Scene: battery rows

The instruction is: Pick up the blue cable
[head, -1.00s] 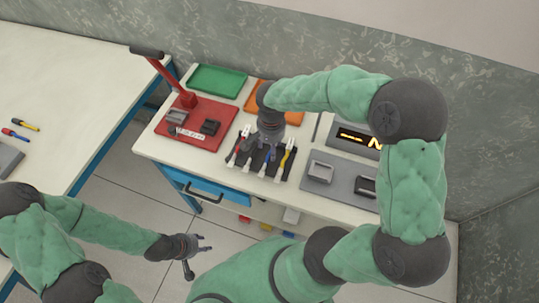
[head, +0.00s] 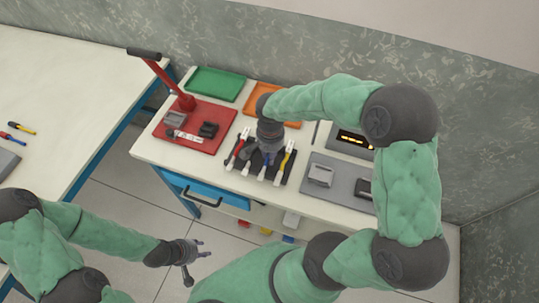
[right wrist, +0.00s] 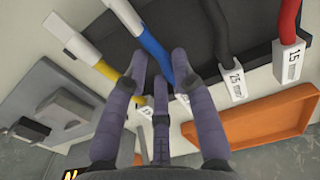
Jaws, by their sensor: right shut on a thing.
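The blue cable (right wrist: 146,38) runs between my right gripper's fingers in the right wrist view. It lies on a dark mat (head: 288,179), and in the head view my gripper hides most of it. My right gripper (right wrist: 161,65) is shut on the blue cable; it also shows in the head view (head: 268,148). My left gripper (head: 203,249) is open and empty, over the floor in front of the bench.
Beside the blue cable lie a yellow cable (right wrist: 108,71), a dark grey cable (right wrist: 214,28) and a red cable (right wrist: 289,20). An orange tray (head: 287,102), a green tray (head: 215,84) and a red board with a lever (head: 190,140) stand nearby. A grey board (head: 340,192) lies to the right.

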